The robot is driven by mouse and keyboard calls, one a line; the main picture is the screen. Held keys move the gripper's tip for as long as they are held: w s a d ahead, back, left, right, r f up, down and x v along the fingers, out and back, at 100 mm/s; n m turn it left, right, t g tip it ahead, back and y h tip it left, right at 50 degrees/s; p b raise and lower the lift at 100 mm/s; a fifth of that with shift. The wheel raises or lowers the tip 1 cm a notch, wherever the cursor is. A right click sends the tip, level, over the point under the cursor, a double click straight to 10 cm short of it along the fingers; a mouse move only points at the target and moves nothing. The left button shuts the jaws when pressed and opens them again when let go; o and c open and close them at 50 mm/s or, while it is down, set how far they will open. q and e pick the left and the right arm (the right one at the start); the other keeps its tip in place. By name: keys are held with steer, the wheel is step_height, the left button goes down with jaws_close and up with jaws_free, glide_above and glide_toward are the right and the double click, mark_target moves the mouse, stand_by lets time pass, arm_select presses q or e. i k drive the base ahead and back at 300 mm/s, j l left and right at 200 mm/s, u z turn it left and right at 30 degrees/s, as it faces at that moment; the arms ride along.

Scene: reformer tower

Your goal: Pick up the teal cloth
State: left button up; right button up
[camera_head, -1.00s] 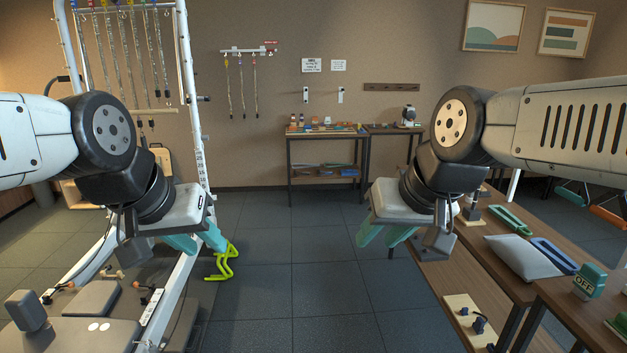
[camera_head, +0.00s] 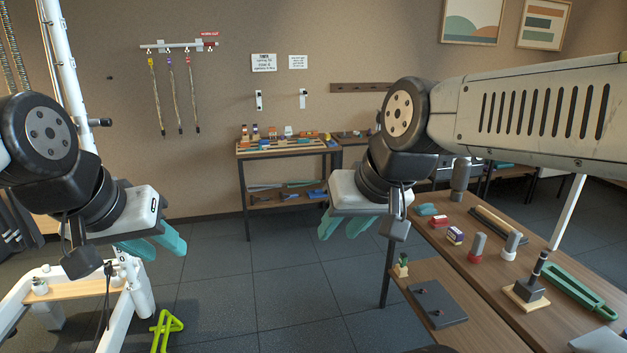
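The wooden table (camera_head: 470,262) holds red, white and grey pieces, a green tray (camera_head: 577,290) and a black-handled block (camera_head: 527,289). A lower shelf (camera_head: 440,272) juts out. A white frame (camera_head: 140,290) and lime-green object (camera_head: 166,330) are left. Floor (camera_head: 280,300) between is clear.

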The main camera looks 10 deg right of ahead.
mark_target(422, 210)
steer(key=i+z, duration=0.4)
steer(key=i+j+z, duration=0.15)
steer(key=i+z, duration=0.25)
steer(key=i+j+z, duration=0.55)
steer(key=i+z, duration=0.25)
steer(key=i+j+z, duration=0.2)
steer(key=z, duration=0.25)
steer(key=i+j+z, duration=0.5)
steer(key=j+z, duration=0.3)
